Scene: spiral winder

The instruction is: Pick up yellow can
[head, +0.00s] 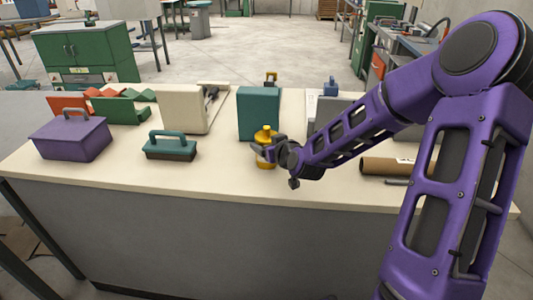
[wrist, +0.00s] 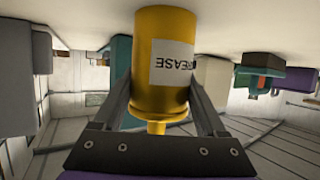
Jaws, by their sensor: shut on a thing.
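The yellow can (head: 265,134) is upright on the cream worktop or just above it; I cannot tell which. In the wrist view the yellow can (wrist: 161,60) shows upside down, with a white label reading "GREASE" and a narrow spout end. My gripper (head: 268,150) reaches in from the right, its two fingers on either side of the can. In the wrist view my gripper (wrist: 160,95) is shut on the can's body. In the head view the fingers hide part of the can's middle.
The worktop (head: 215,180) is clear in front of the can. A teal box (head: 259,113) stands close behind it. A teal brush (head: 171,147) and a purple toolbox (head: 71,139) are to the left. A brown cardboard tube (head: 385,166) lies to the right.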

